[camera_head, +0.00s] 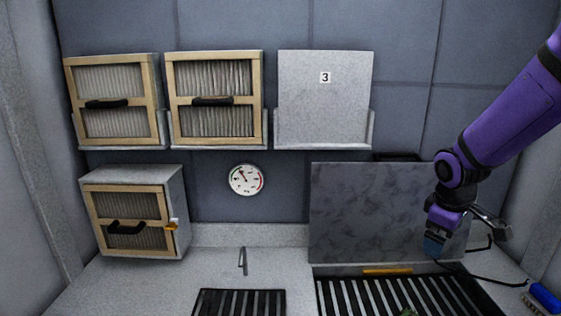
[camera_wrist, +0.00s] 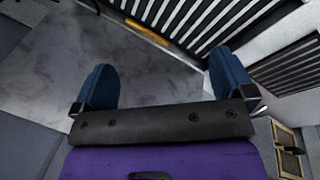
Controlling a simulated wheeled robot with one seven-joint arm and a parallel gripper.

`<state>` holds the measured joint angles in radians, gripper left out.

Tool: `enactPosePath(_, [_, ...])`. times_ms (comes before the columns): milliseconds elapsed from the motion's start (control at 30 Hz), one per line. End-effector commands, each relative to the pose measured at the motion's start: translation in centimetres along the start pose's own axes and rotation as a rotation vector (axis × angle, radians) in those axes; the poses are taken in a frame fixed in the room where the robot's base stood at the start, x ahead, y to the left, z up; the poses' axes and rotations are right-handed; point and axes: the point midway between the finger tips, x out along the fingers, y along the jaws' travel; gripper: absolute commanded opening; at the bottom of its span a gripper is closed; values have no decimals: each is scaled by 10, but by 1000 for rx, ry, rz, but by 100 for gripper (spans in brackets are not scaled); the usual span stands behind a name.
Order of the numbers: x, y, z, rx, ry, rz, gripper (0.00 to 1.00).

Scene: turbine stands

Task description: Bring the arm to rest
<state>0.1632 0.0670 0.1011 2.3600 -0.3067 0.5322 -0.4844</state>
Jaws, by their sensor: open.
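My purple arm reaches in from the right in the head view. My gripper (camera_head: 434,246) hangs in front of the grey marbled panel (camera_head: 360,210), near its right side. In the wrist view my gripper (camera_wrist: 165,85) shows two blue fingers spread wide apart, with nothing between them. Part of the panel (camera_wrist: 150,75) lies beyond the fingers. Whether the gripper touches the panel cannot be told.
Black slotted grates (camera_head: 240,302) lie in the counter at the front. A yellow-orange bar (camera_head: 387,271) runs along the panel's lower edge. Framed filter boxes (camera_head: 215,97) stand on a wall shelf, and another (camera_head: 130,220) sits on the counter. A blue cylinder (camera_head: 545,297) lies at right.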

Motion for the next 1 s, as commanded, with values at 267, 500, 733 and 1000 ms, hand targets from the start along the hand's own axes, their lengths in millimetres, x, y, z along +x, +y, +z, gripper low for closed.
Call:
enactPosePath(267, [-82,-26,27,218,70,40,100])
enactPosePath(500, [-137,-57,56,401,149,36,100])
enactPosePath(733, [-177,-92,88,564,234,1,100])
enactPosePath(1000, [-201,-122,116,685,302,-52,100])
